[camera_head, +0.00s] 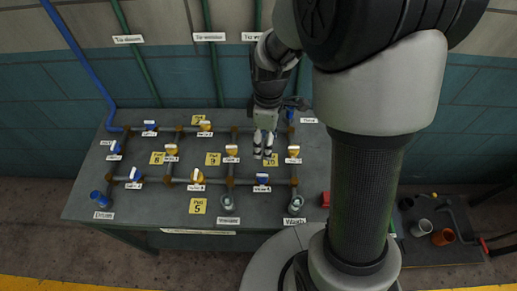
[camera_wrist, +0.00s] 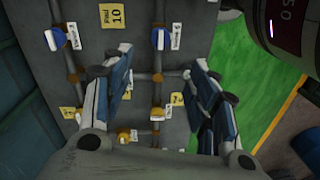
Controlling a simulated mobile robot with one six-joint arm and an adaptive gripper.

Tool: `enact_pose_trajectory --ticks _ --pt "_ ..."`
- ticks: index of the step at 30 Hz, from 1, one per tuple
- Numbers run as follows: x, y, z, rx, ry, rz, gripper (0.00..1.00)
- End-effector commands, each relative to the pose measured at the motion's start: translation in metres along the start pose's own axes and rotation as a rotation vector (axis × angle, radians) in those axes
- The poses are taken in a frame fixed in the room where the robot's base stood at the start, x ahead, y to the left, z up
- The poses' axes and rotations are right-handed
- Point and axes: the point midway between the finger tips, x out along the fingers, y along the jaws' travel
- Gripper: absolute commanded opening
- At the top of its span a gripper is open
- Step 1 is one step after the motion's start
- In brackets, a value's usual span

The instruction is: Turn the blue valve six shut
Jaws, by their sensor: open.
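Several valves with blue bodies and white handles sit on the pipework on the grey bench; the small labels are too blurred for me to tell which is valve six. In the head view, one blue valve (camera_head: 263,179) is on the front pipe, others are at the front left (camera_head: 134,174), left (camera_head: 115,146) and back left (camera_head: 150,126). My gripper (camera_head: 263,150) hangs over the right part of the pipework, pointing down. Two blue valves show beyond the fingers, left (camera_wrist: 54,38) and middle (camera_wrist: 160,38).
Yellow valves (camera_head: 197,175) share the pipes, close to the blue ones. Yellow number cards (camera_head: 198,206) lie on the bench (camera_head: 85,205). Drain and other fittings (camera_head: 228,203) line the front edge. A dark low table (camera_head: 445,215) with cups stands at right.

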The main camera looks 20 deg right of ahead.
Motion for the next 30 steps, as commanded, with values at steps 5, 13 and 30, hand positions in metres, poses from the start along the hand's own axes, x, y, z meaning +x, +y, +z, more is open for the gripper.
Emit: enact_pose_trajectory --ticks 5,13,30 --pt "0.031 -0.002 0.001 0.001 -0.003 -0.005 0.54" --pt "0.091 -0.002 0.001 0.002 -0.003 -0.005 0.54" --pt "0.168 -0.001 0.001 0.002 -0.001 -0.001 0.54"
